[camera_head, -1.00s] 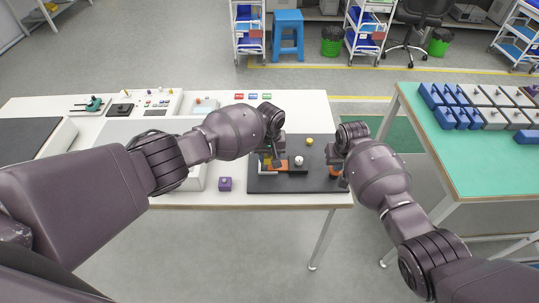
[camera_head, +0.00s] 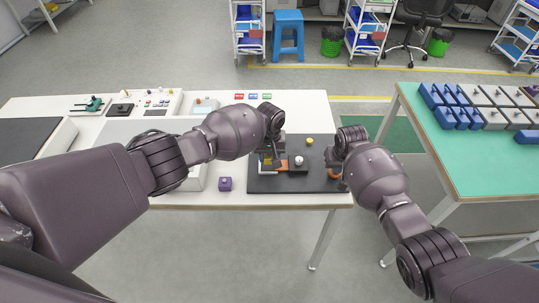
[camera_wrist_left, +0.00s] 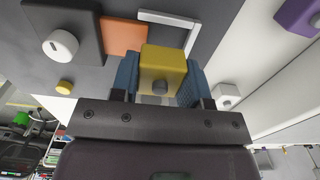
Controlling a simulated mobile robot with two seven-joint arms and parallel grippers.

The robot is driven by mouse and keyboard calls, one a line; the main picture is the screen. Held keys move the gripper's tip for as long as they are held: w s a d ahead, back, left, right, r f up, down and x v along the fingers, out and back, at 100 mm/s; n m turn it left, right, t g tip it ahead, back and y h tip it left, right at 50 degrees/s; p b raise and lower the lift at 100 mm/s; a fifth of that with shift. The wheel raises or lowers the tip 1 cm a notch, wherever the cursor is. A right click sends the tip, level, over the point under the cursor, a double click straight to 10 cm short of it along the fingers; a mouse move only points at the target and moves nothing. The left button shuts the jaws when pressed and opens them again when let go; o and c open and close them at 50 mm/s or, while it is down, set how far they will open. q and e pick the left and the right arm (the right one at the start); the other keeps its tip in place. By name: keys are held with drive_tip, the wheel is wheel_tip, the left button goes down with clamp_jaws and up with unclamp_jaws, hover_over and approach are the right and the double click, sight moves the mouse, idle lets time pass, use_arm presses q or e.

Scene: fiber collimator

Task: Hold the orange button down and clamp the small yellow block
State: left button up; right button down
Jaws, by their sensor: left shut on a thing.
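My left gripper (camera_head: 272,152) is shut on the small yellow block (camera_wrist_left: 162,68). In the left wrist view the block sits between blue fingertips, beside a white angled bracket (camera_wrist_left: 168,17) and an orange square piece (camera_wrist_left: 122,36). I cannot tell how high the block is above the dark mat (camera_head: 310,183). My right gripper (camera_head: 337,162) is low at the mat's right edge, over the orange button (camera_head: 334,174), which is mostly hidden. I cannot tell whether its fingers are open or whether the button is pressed.
A dark box with a white knob (camera_wrist_left: 61,45) stands next to the orange piece. A yellow knob (camera_head: 309,141) is at the mat's back. A purple block (camera_head: 225,184) lies left of the mat. A green-topped table (camera_head: 480,165) stands to the right.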

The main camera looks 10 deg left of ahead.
sight(269, 163)
use_arm(q)
drive_tip(key=shift+f, duration=1.35)
idle(1.8)
drive_tip(key=shift+s+f, duration=0.4)
drive_tip(key=shift+f, duration=0.2)
idle(1.0)
drive_tip(key=o, duration=0.9)
drive_tip(key=shift+c, duration=1)
drive_tip(key=shift+o, duration=1)
drive_tip(key=shift+w+r, duration=0.15)
drive_tip(key=shift+r, duration=0.55)
drive_tip(key=shift+w+r, duration=0.2)
drive_tip(key=shift+r, duration=3.25)
